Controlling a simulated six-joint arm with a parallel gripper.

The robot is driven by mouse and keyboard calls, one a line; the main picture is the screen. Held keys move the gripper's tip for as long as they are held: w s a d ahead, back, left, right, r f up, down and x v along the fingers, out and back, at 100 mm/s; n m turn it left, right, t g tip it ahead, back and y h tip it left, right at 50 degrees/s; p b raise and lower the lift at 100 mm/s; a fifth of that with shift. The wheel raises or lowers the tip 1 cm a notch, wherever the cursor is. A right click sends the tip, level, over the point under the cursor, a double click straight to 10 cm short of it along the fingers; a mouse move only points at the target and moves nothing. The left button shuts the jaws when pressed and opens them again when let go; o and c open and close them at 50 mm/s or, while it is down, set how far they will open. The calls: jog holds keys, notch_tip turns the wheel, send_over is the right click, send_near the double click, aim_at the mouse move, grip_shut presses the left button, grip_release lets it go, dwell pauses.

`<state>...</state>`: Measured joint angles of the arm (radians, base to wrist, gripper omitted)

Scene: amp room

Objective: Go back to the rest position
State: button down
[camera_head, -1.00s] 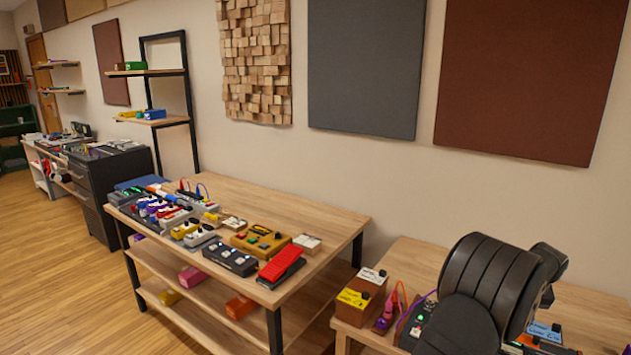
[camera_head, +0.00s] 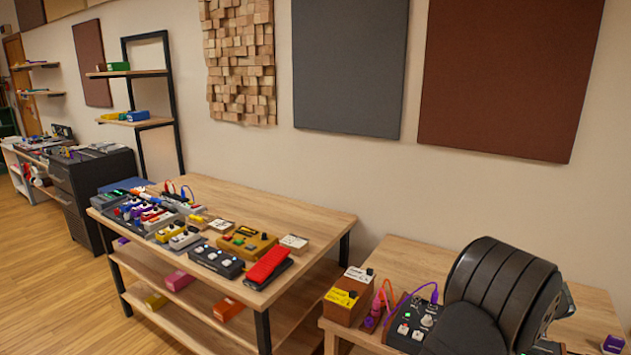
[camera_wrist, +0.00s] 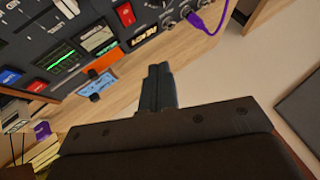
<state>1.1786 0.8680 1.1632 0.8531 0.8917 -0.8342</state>
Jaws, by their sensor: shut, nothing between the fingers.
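My gripper (camera_wrist: 158,88) shows in the wrist view with its two dark fingers together and nothing between them. It is apart from the wooden table (camera_wrist: 205,65) and from the dark panel of gear (camera_wrist: 45,60) at upper left. In the head view, my dark arm covers part of the right table (camera_head: 400,255). My gripper cannot be made out in the head view.
In the head view, a wooden table (camera_head: 310,208) holds several pedals, among them a red one (camera_head: 267,264). A yellow-fronted box (camera_head: 347,296) and a grey pedal (camera_head: 412,322) stand left of my arm. A purple cable (camera_wrist: 212,18) shows in the wrist view.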

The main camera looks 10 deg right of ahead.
jog(key=w+a+g, duration=0.1)
jog(key=w+a, duration=0.1)
jog(key=a, duration=0.4)
jog(key=shift+w+f, duration=0.3)
jog(key=shift+f, duration=0.15)
jog(key=c, duration=2.1)
grip_release()
jog(key=o, duration=1.1)
jog(key=shift+c, duration=0.2)
jog(key=o, duration=0.4)
jog(key=shift+a, duration=0.1)
jog(key=shift+c, duration=0.2)
jog(key=o, duration=0.7)
jog(key=a, duration=0.1)
jog(key=a+g, duration=0.1)
jog(key=a, duration=0.1)
jog(key=shift+w+a+r+g, duration=0.15)
jog(key=shift+w+r+g, duration=0.1)
jog(key=shift+r+g, duration=0.15)
jog(key=a+r+g+h, duration=0.2)
jog(key=a+r, duration=0.1)
jog(key=a, duration=0.4)
jog(key=x, duration=0.6)
jog(key=s+x, duration=0.1)
jog(key=x, duration=0.3)
jog(key=shift+d+f, duration=0.1)
jog(key=shift+f, duration=0.05)
